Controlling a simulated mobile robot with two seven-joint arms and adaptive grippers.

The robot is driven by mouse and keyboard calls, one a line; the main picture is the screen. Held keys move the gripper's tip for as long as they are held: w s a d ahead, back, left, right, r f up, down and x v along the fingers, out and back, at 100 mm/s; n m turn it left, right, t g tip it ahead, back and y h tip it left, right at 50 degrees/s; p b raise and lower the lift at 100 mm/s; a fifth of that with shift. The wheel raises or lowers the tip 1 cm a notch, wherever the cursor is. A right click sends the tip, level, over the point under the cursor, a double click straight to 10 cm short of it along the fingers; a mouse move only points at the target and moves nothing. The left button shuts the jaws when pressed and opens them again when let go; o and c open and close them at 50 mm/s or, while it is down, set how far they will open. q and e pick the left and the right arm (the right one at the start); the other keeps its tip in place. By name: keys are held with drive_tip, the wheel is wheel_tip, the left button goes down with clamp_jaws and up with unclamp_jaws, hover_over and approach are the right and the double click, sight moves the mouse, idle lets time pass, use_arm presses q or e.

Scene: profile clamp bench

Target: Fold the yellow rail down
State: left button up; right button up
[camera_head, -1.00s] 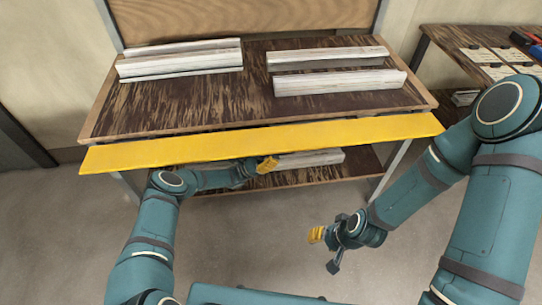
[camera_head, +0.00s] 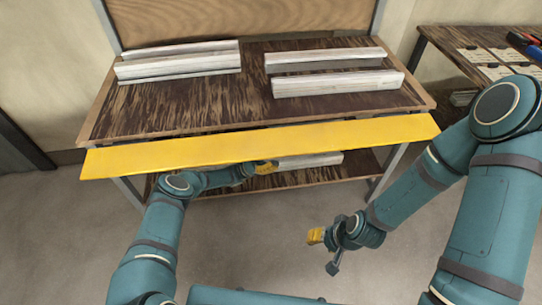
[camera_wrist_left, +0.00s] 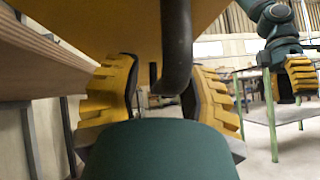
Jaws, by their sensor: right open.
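The yellow rail (camera_head: 300,142) is a long flat plate standing out along the bench's front edge. In the left wrist view the yellow rail (camera_wrist_left: 110,18) hangs overhead, and a dark curved bar (camera_wrist_left: 177,45) comes down from it. My left gripper (camera_head: 265,167) is just below the rail's front edge, partly hidden by it. In the wrist view its yellow fingers (camera_wrist_left: 160,95) are apart, with the dark bar between them; contact cannot be told. My right gripper (camera_head: 325,240) is open and empty, low in front of the bench and apart from the rail.
The bench (camera_head: 180,112) has a dark streaked top carrying several pale profiles (camera_head: 338,82). Another profile (camera_head: 310,159) lies on the lower shelf (camera_head: 310,176). A side table (camera_head: 450,50) with cards and tools stands at the right. The floor in front is clear.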

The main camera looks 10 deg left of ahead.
use_arm(q)
drive_tip(key=v, duration=0.7)
drive_tip(key=shift+f, duration=0.2)
idle(0.4)
drive_tip(key=shift+a, duration=0.2)
idle(0.3)
